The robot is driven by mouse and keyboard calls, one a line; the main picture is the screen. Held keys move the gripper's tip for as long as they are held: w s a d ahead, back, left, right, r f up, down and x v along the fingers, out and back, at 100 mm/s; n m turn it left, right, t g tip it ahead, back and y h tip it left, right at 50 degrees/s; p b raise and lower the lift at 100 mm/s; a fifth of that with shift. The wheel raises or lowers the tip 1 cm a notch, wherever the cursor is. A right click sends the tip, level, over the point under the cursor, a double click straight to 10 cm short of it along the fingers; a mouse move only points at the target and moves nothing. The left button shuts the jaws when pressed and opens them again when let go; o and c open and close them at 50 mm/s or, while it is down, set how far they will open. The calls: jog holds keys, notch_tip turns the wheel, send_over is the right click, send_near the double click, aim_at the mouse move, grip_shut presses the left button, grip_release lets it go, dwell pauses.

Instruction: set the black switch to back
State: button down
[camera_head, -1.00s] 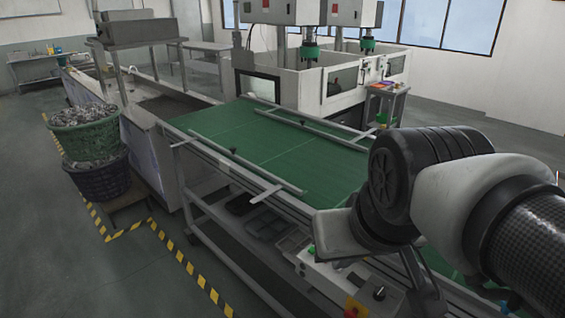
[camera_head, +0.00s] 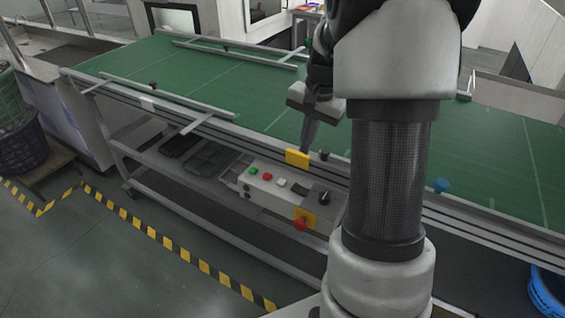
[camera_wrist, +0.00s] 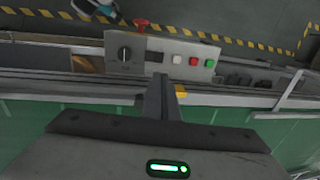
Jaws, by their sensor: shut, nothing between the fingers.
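The black switch (camera_head: 324,198) is a round knob at the right end of the white control box (camera_head: 240,190), below the conveyor's near edge. In the wrist view, the black switch (camera_wrist: 125,53) is at the upper left on the box face; its exact setting is too small to tell. My gripper (camera_head: 305,148) points down above the conveyor's near rail, above and behind the box, apart from the switch. In the wrist view, my gripper (camera_wrist: 161,82) has its fingers together and empty, below and right of the switch.
The box also carries a red emergency button (camera_head: 300,224) on a yellow plate, and white, red and green buttons. A yellow tag (camera_head: 297,158) sits on the conveyor's rail near my fingers. The green conveyor (camera_head: 250,95) lies behind. A blue basket (camera_head: 548,292) stands at the lower right.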

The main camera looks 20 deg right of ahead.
aim_at(296, 186)
jog(key=shift+f, duration=0.1)
jog(key=f, duration=0.4)
jog(key=w+a+f, duration=0.1)
jog(key=f, duration=0.8)
jog(key=shift+w+a+f+b, duration=0.15)
jog(key=shift+w+f+b, duration=0.1)
jog(key=shift+f+b, duration=0.15)
